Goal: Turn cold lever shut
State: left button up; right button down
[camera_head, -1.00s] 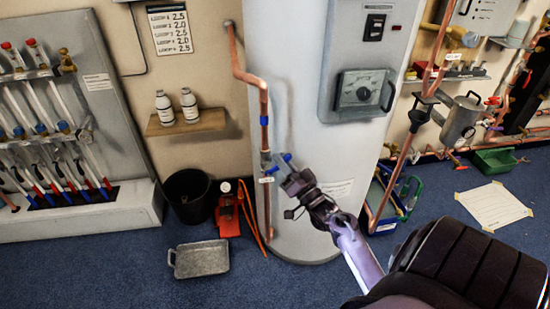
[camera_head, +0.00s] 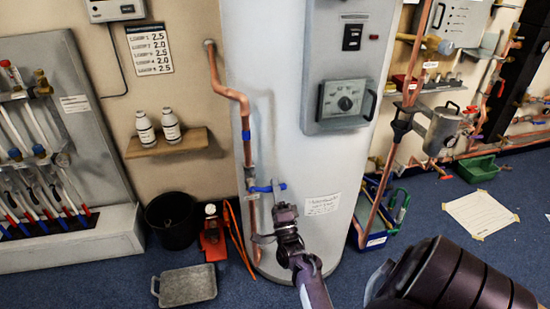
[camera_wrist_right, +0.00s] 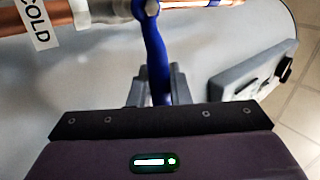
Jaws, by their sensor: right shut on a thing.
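The cold lever (camera_head: 264,188) is blue and sits on a valve in the vertical copper pipe (camera_head: 247,150) beside the white cylinder. In the right wrist view, the blue lever (camera_wrist_right: 156,58) points away from the pipe, roughly square across it, beside a white tag (camera_wrist_right: 36,22) reading COLD. My right gripper (camera_head: 280,187) is at the lever's free end. In the wrist view its grey fingers (camera_wrist_right: 153,88) are shut around the lever's lower part. The fingertips are partly hidden behind the gripper body. My left gripper is not in view.
The white cylinder (camera_head: 270,90) stands close behind the gripper. A wooden shelf (camera_head: 168,143) with two white bottles is to the left. A black bucket (camera_head: 172,220), a red tool (camera_head: 213,240) and a metal tray (camera_head: 186,286) stand on the blue floor.

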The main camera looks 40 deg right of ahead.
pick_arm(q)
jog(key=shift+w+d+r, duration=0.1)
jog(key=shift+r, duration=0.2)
pick_arm(e)
jog(key=shift+f+m+g+h, duration=0.3)
jog(key=shift+m+h, duration=0.3)
jog(key=shift+m, duration=0.3)
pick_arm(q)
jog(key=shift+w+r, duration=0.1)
pick_arm(e)
jog(key=shift+a+f, duration=0.1)
jog(key=shift+f, duration=0.05)
jog(key=c, duration=1.4)
grip_release()
